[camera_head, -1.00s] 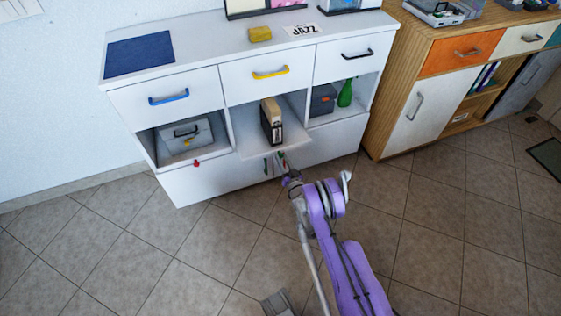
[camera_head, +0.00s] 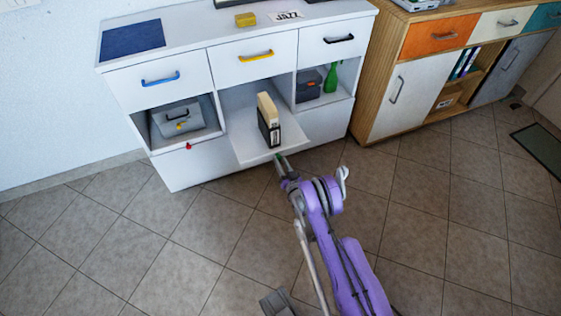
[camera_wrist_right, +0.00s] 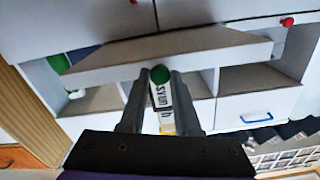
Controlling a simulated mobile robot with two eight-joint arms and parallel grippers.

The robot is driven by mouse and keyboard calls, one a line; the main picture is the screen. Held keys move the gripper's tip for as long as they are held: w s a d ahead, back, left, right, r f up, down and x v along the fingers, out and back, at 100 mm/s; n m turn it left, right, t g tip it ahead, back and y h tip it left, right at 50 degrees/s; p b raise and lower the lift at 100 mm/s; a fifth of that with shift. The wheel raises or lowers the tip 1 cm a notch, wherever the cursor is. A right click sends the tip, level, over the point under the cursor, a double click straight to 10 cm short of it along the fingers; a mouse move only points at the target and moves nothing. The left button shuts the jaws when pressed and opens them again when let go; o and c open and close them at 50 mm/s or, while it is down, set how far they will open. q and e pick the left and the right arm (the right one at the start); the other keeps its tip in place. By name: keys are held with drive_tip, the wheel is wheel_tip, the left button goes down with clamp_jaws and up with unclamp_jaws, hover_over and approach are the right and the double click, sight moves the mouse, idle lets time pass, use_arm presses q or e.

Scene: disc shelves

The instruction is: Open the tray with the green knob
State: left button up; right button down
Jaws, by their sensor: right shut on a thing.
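The white tray (camera_head: 290,138) in the cabinet's middle compartment is slid out and juts well past the cabinet front. My right gripper (camera_head: 279,160) is at the tray's front edge. In the right wrist view, the round green knob (camera_wrist_right: 159,74) sits between the fingertips of my right gripper (camera_wrist_right: 160,80), which is shut on it. The tray (camera_wrist_right: 205,42) shows behind the knob. In the head view the fingers mostly hide the knob. A black and cream box file (camera_head: 267,120) stands upright on the tray.
The tray at left has a red knob (camera_head: 188,146) and holds a grey case (camera_head: 178,118). A dark box (camera_head: 308,86) and green bottle (camera_head: 331,78) stand in the right compartment. A wooden cabinet (camera_head: 362,105) is to the right. The tiled floor (camera_head: 120,240) in front is clear.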

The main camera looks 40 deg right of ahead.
drive_tip(key=shift+s, duration=0.1)
idle(0.3)
drive_tip(key=c, duration=0.6)
unclamp_jaws()
drive_tip(key=shift+r, duration=0.1)
wheel_tip(320, 180, up, 10)
drive_tip(key=p, duration=0.2)
drive_tip(key=shift+p, duration=0.35)
drive_tip(key=shift+a, duration=0.1)
